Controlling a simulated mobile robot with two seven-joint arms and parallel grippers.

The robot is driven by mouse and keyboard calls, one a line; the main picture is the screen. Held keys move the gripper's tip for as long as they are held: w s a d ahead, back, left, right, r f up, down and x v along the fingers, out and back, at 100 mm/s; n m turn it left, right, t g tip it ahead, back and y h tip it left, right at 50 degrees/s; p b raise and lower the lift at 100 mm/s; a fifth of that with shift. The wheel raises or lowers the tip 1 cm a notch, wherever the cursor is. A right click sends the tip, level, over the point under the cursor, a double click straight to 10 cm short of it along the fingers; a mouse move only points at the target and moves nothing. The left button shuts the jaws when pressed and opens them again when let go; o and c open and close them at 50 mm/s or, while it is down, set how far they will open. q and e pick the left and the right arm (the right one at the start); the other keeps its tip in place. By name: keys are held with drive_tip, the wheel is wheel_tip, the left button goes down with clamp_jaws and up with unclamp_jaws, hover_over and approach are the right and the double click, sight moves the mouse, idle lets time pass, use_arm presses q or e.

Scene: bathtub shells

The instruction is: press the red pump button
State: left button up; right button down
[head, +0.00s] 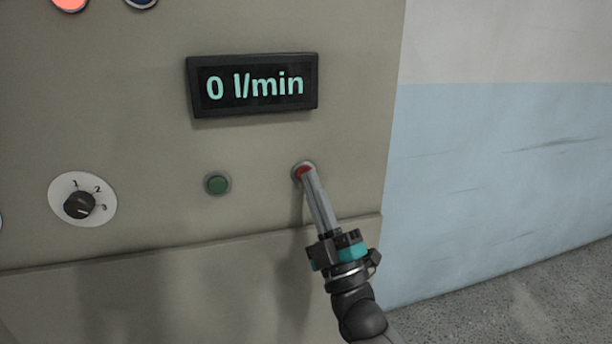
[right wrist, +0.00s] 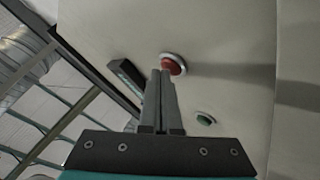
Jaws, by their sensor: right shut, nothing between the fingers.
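The red pump button (head: 302,170) sits in a pale ring on the panel, below and right of the display. My right gripper (head: 308,174) is shut and empty, its fingertips at the red button and covering its lower part in the head view. In the right wrist view the red button (right wrist: 173,65) shows just beyond the fingertips (right wrist: 161,74). I cannot tell whether the tips touch it. The display (head: 253,84) reads 0 l/min. My left gripper is not in view.
A green button (head: 217,184) is left of the red one and also shows in the right wrist view (right wrist: 205,118). A black dial (head: 79,205) with numbers is further left. A red lamp (head: 70,3) is at the top edge. Floor (head: 500,300) is open at right.

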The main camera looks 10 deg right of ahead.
drive_tip(key=shift+s, duration=0.15)
drive_tip(key=shift+s+p, duration=0.55)
drive_tip(key=shift+s, duration=0.15)
drive_tip(key=s+p, duration=0.2)
drive_tip(key=s, duration=0.3)
drive_tip(key=shift+d, duration=0.15)
idle(0.7)
